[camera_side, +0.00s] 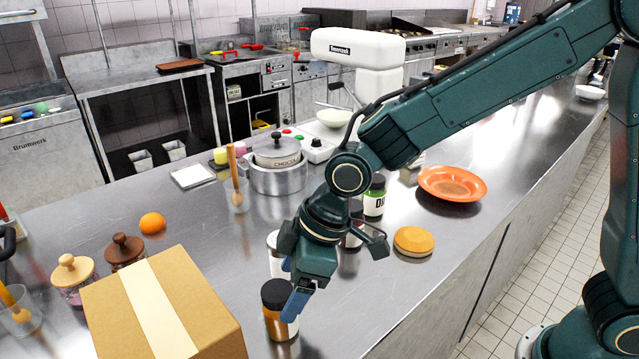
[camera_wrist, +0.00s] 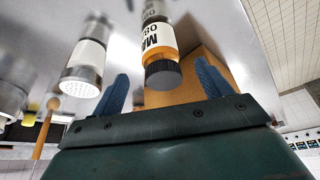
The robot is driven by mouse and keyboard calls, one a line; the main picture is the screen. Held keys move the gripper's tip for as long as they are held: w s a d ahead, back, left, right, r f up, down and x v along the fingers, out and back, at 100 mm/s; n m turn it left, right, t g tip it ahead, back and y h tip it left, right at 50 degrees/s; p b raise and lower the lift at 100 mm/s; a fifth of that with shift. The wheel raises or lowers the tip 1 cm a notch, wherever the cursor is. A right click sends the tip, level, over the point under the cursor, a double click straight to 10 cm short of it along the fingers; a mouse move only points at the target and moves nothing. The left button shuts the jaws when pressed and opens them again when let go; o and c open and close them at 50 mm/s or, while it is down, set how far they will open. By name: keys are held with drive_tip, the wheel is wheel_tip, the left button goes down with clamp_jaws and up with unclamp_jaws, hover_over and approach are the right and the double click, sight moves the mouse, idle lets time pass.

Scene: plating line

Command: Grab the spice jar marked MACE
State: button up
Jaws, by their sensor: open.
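The jar with a black lid and orange-brown contents (camera_side: 276,326) stands upright at the counter's front, right of the cardboard box. In the wrist view my gripper (camera_wrist: 165,86) is open and the jar's lid appears between the two blue fingers, with no visible contact. The far side of the jar is hidden.
A shaker with a perforated metal lid (camera_wrist: 84,76) stands close beside the jar. A cardboard box (camera_side: 205,300) is near on the left. A bun (camera_side: 414,241) and an orange plate (camera_side: 450,184) are to the right.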

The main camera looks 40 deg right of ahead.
sight(279, 307)
drive_tip(key=shift+w+a+f, duration=0.1)
drive_tip(key=shift+a+f, duration=0.05)
drive_tip(key=shift+f, duration=0.3)
drive_tip(key=shift+x, duration=2.55)
drive_tip(key=shift+c, duration=0.3)
drive_tip(key=c, duration=1.2)
drive_tip(key=shift+o, duration=0.2)
drive_tip(key=shift+r, duration=0.1)
wheel_tip(279, 307, up, 20)
